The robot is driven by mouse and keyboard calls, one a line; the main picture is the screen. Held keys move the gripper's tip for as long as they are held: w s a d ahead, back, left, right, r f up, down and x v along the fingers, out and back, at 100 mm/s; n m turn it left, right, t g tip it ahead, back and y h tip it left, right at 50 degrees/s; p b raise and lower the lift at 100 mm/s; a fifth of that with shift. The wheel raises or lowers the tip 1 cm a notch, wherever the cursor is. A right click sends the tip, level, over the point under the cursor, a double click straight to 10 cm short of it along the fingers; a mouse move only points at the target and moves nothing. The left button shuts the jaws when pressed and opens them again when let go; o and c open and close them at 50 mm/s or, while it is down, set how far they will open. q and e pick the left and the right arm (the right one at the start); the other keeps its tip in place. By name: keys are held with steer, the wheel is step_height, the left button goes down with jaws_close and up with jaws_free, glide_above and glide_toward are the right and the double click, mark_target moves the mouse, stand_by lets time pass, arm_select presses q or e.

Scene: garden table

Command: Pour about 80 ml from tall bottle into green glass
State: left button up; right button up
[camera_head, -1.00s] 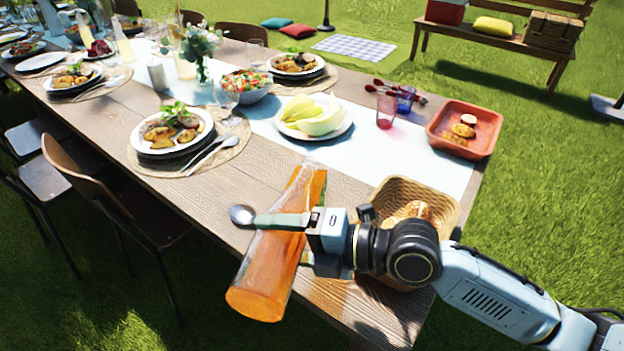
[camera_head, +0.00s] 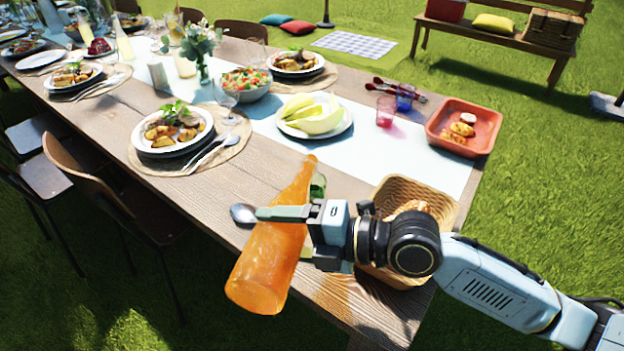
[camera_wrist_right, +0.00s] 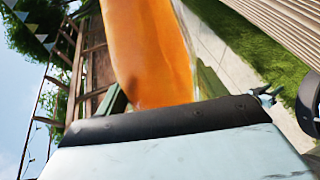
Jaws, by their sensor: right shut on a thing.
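The tall bottle (camera_head: 272,262), full of orange liquid, is tilted, with its base toward me and its neck pointing away and slightly right over the table. My right gripper (camera_head: 284,232) is shut around its body. The bottle also fills the upper middle of the right wrist view (camera_wrist_right: 150,50). The green glass (camera_head: 318,186) shows only as a small green piece just right of the bottle's neck; the bottle and gripper hide the rest. I cannot tell whether liquid is leaving the mouth. My left gripper is not in view.
A wicker basket (camera_head: 440,203) with bread stands close behind my right wrist. A spoon (camera_head: 242,213) shows beside the fingertips.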

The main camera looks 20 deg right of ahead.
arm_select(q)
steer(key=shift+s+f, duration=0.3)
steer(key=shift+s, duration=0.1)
arm_select(e)
steer(key=shift+r, duration=0.5)
steer(key=shift+r, duration=0.1)
